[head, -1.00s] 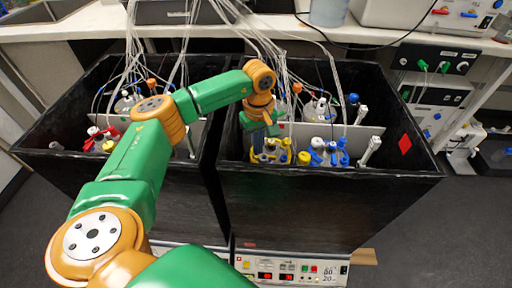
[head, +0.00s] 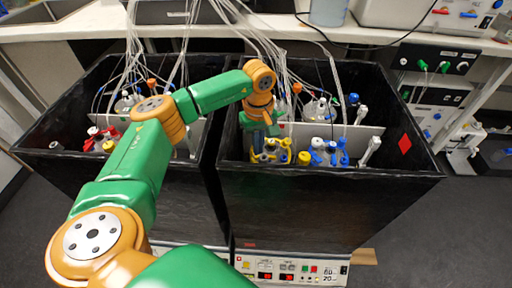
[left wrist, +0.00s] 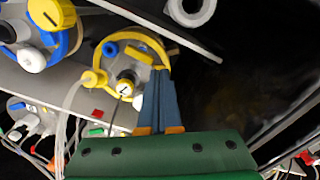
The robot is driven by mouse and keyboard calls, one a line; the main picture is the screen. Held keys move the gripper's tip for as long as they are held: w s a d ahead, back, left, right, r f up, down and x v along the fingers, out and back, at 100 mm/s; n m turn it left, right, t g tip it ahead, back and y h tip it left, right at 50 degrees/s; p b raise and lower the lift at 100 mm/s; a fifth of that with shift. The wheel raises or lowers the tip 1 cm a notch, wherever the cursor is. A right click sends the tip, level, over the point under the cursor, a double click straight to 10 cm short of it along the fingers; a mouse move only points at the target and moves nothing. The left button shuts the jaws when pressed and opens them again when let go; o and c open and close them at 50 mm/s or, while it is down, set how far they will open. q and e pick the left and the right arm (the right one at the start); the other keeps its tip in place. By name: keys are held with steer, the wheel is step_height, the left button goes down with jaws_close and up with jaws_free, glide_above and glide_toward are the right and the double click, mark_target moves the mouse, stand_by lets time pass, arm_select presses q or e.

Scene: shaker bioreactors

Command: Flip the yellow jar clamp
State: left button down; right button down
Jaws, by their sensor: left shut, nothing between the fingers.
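The yellow jar clamp (head: 284,155) is around a jar inside the right black box, near its front wall. In the left wrist view it is a yellow ring (left wrist: 128,35) around a jar top with a white cap (left wrist: 125,88). My left gripper (head: 257,150) reaches down into this box at the left side of the clamp. Its blue fingers (left wrist: 160,72) are together and empty, with their tips over or against the ring's edge; I cannot tell whether they touch. My right gripper is not in view.
A blue-clamped jar (head: 330,150) stands just right of the yellow one, with a yellow cap (head: 303,158) between them. The right box's walls (head: 320,185) rise around the jars. Several thin tubes hang from above. The left box (head: 60,150) holds more jars.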

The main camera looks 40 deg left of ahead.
arm_select(q)
steer(key=shift+f+b, duration=0.75)
steer(key=shift+f, duration=0.25)
stand_by(0.8)
step_height(320, 180, up, 7)
steer(key=p, duration=0.6)
steer(key=shift+r, duration=0.15)
